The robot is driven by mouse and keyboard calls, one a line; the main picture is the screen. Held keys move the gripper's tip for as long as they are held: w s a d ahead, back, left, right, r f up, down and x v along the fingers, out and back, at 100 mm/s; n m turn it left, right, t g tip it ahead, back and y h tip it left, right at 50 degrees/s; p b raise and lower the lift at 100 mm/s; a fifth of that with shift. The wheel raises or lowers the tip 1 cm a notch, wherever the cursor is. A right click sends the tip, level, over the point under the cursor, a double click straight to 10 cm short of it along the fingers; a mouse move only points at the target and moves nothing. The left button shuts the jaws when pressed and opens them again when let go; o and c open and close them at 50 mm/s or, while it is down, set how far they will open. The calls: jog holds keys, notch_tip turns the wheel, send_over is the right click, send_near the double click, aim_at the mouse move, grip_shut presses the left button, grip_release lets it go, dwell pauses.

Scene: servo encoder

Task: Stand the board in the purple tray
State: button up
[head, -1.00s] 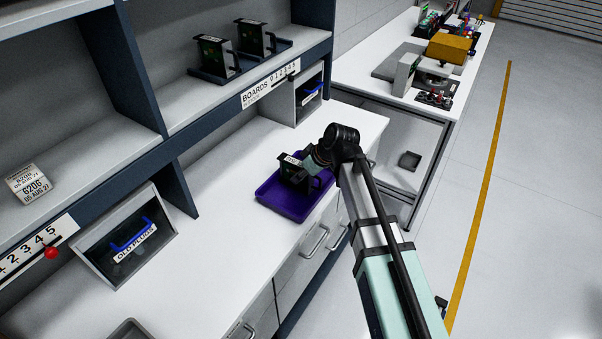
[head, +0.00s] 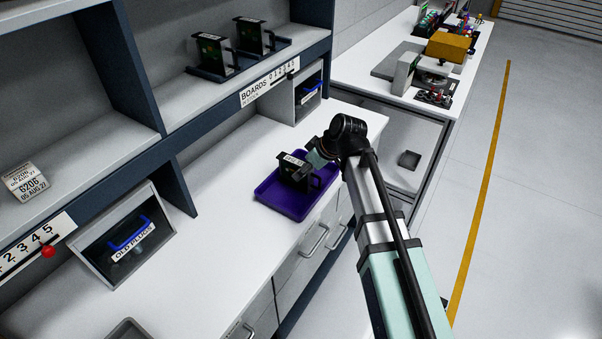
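The board (head: 291,173), a dark upright plate with a pale label on top and a dark handle on its right side, stands in the purple tray (head: 276,201) on the white bench. It looks upright. My gripper (head: 314,160) is at the upper right of the board, close to its handle. The fingers are small and dark here, so I cannot see whether they are open or touch the board. The foot of the board inside the tray is hard to make out.
Two similar boards (head: 213,54) stand in a dark holder on the shelf above. A bin labelled OLD PLUGS (head: 158,257) stands at the left of the bench. Another bin (head: 308,96) is at the back. Bench between tray and OLD PLUGS bin is clear.

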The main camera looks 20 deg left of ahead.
jog(key=b+v, duration=0.1)
jog(key=v, duration=0.7)
jog(key=shift+d+r+b, duration=0.3)
jog(key=s+d+f+m+g+h, duration=0.1)
jog(key=s+d+f+m, duration=0.35)
jog(key=f, duration=0.75)
jog(key=s+d+f+m+g+h, duration=0.1)
jog(key=d+f+h, duration=0.1)
jog(key=d+f, duration=0.7)
jog(key=s+d+f+m+g+h, duration=0.1)
jog(key=s+d+f+m, duration=0.2)
jog(key=f, duration=1.1)
jog(key=s+d+f+m+g+h, duration=0.1)
jog(key=s+d+f+m+g, duration=0.2)
jog(key=s+d+f, duration=0.9)
jog(key=s+d+f+m+g, duration=0.1)
jog(key=s+f, duration=0.3)
jog(key=s, duration=0.6)
jog(key=s+d+f+m+g+h, duration=0.1)
jog(key=s+d+f+m, duration=0.1)
jog(key=s, duration=0.8)
jog(key=shift+s+d+f+g, duration=0.2)
jog(key=shift+d+f+g, duration=0.1)
jog(key=shift+d+f, duration=0.55)
